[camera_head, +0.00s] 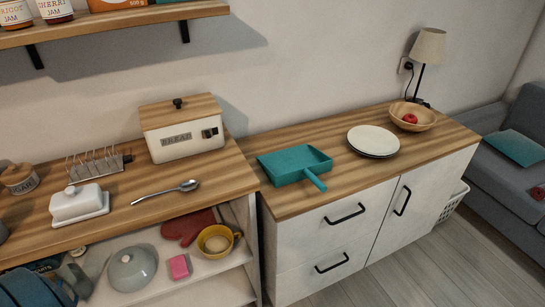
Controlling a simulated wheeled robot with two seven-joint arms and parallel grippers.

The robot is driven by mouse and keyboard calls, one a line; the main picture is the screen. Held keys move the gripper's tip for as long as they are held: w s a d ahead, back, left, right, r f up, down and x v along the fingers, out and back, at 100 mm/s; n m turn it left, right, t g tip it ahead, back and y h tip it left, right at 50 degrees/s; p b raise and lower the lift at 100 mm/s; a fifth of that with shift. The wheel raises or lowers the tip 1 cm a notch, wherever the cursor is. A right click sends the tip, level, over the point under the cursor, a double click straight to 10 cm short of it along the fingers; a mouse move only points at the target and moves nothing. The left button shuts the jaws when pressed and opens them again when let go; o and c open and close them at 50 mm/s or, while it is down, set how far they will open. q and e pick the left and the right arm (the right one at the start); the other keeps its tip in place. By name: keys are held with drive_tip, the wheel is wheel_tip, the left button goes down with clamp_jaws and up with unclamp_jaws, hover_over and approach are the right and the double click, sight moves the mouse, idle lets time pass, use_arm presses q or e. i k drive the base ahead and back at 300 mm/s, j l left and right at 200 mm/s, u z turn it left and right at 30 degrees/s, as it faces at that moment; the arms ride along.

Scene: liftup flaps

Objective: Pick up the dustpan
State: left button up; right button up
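A teal dustpan (294,163) lies on the wooden top of the right-hand cabinet, near that top's left end. Its short handle (315,180) points toward the front edge and slightly right. Neither of my grippers shows in the head view, and nothing touches the dustpan from above.
White plates (373,140) and a wooden bowl (412,116) with a red fruit stand right of the dustpan. A bread box (181,127), spoon (166,192) and butter dish (79,204) are on the left counter (215,178). A wall shelf (110,20) overhangs the upper left. Grey floor lies in front.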

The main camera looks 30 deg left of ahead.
sight(293, 165)
drive_tip(key=i+l+u, duration=0.55)
drive_tip(key=l+u, duration=0.15)
drive_tip(key=l, duration=0.15)
drive_tip(key=i+l+u, duration=0.25)
drive_tip(key=l+u, duration=0.25)
drive_tip(key=l, duration=0.15)
